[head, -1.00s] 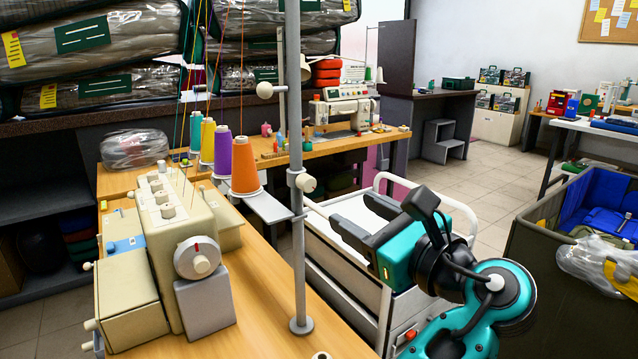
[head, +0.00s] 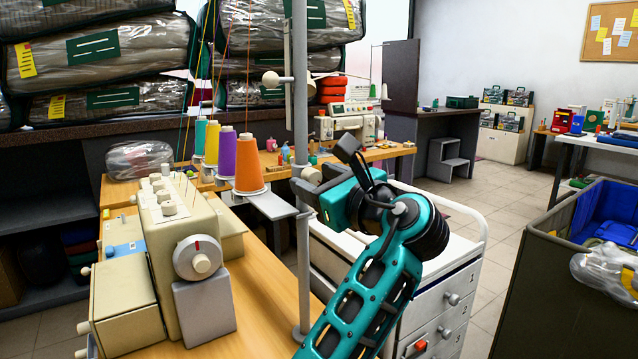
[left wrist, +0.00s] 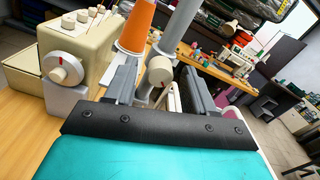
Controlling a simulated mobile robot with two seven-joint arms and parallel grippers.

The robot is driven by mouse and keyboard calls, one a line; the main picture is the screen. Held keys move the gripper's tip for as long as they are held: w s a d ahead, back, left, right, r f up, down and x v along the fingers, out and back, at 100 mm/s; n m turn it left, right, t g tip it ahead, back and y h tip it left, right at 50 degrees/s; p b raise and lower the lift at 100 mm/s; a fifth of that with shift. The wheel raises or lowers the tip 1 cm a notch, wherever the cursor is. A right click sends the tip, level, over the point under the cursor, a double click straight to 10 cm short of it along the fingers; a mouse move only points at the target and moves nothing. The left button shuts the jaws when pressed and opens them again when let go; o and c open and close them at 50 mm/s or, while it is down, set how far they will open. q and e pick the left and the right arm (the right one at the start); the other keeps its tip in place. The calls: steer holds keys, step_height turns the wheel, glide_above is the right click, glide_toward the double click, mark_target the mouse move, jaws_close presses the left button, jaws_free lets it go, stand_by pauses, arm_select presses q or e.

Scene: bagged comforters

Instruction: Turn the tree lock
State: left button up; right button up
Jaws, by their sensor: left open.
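The tree lock is a cream knob (head: 311,175) on a collar on the grey upright thread-tree pole (head: 301,120) beside the cream serger. In the left wrist view the knob (left wrist: 160,70) shows between my two grey fingers, towards their tips. My left gripper (head: 308,186) is open at the collar's height, with its fingers reaching towards the pole on either side of the knob. I cannot tell whether a finger touches it. The far side of the collar is hidden. My right gripper is not in view.
The serger (head: 165,260) stands left of the pole on the wooden table. Thread cones, such as the orange one (head: 249,165), stand close behind the pole. A white drawer cart (head: 440,290) is right of the table.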

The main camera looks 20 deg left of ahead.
arm_select(q)
steer(key=shift+c, duration=0.5)
steer(key=c, duration=0.6)
jaws_close()
